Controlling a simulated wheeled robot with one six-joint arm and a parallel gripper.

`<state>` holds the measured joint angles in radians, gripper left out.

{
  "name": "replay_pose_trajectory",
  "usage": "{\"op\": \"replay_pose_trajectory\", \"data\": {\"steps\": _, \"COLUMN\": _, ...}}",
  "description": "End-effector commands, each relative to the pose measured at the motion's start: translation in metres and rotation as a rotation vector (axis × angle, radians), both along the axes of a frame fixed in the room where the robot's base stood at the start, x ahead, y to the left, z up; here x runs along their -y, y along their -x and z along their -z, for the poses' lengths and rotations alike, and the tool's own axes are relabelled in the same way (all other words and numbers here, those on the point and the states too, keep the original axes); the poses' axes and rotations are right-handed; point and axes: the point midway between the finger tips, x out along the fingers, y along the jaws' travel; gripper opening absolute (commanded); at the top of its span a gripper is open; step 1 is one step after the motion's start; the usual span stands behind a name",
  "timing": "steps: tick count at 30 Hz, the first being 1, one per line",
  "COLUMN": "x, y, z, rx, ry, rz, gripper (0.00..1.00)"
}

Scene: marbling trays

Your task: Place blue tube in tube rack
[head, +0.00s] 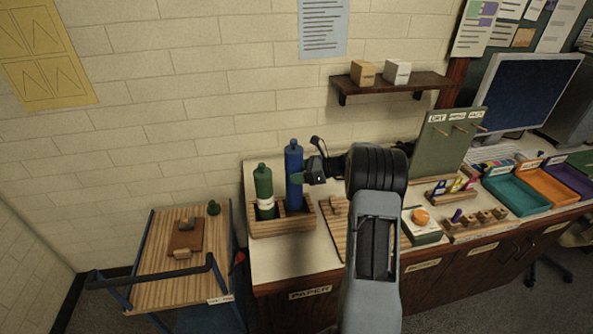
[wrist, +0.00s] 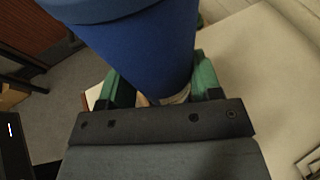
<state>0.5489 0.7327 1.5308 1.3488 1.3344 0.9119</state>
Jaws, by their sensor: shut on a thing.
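The blue tube (head: 294,168) is a tall blue bottle standing upright, and it fills the top middle of the wrist view (wrist: 145,45). My gripper (head: 303,177) reaches it from the right and is shut on its body; its green fingers flank the tube in the wrist view (wrist: 163,84). The tube rack (head: 284,227) is a wooden box at the left end of the bench. A green bottle (head: 264,185) with a pale band stands in its left part. The blue tube's lower end is at the rack's right compartment; how deep it sits I cannot tell.
A wooden board (head: 333,222) lies right of the rack. A white box with an orange item (head: 421,217), a peg block (head: 475,222) and coloured trays (head: 515,190) stand further right. A wooden cart (head: 155,282) stands left of the bench, with a gap between.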

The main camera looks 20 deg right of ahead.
Motion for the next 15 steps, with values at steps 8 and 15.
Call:
{"op": "replay_pose_trajectory", "data": {"steps": 8, "x": 0.001, "y": 0.000, "z": 0.022, "rx": 0.001, "ry": 0.000, "rz": 0.002, "gripper": 0.28}}
{"op": "replay_pose_trajectory", "data": {"steps": 15, "x": 0.000, "y": 0.000, "z": 0.047, "rx": 0.000, "ry": -0.002, "rz": -0.001, "gripper": 0.28}}
